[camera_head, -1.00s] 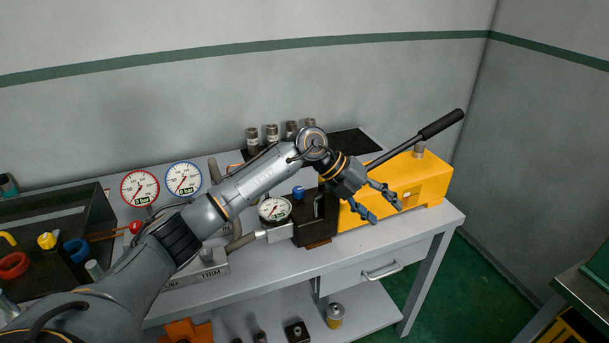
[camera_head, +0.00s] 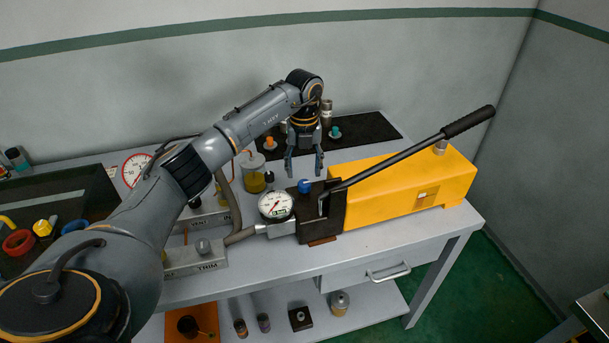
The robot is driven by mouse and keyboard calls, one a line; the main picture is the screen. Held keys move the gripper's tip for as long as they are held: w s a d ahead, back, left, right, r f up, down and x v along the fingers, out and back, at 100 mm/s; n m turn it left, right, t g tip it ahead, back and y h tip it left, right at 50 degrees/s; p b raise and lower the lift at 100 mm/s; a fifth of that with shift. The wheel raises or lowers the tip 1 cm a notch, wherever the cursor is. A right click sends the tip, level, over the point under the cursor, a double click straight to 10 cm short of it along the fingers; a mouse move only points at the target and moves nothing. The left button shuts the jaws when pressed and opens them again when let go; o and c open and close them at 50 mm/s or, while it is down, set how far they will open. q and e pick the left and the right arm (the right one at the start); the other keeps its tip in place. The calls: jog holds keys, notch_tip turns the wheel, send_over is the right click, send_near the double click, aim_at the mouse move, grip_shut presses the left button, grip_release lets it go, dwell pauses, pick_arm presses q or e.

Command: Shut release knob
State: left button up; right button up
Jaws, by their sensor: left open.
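A blue knob (camera_head: 305,186) sits on top of the dark block (camera_head: 322,212) at the left end of the yellow hand pump (camera_head: 405,192). I take it to be the release knob. My left gripper (camera_head: 304,171) points down with its two fingers apart and empty. Its fingertips show just above the knob in the picture, on either side of it; the height gap between them is hard to tell. The knob is in full view. My right gripper is not in view.
A long black-handled lever (camera_head: 430,142) slants up from the block to the right. A round gauge (camera_head: 275,204) stands left of the block. A jar with yellow liquid (camera_head: 254,178) and small valves stand behind. The bench front (camera_head: 390,245) is clear.

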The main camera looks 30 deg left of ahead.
aim_at(304, 182)
pick_arm(q)
notch_tip(304, 182, down, 4)
jog(key=shift+d+f+p, duration=0.1)
jog(key=shift+p, duration=0.3)
jog(key=shift+f, duration=0.15)
jog(key=shift+c, duration=0.2)
jog(key=c, duration=1.1)
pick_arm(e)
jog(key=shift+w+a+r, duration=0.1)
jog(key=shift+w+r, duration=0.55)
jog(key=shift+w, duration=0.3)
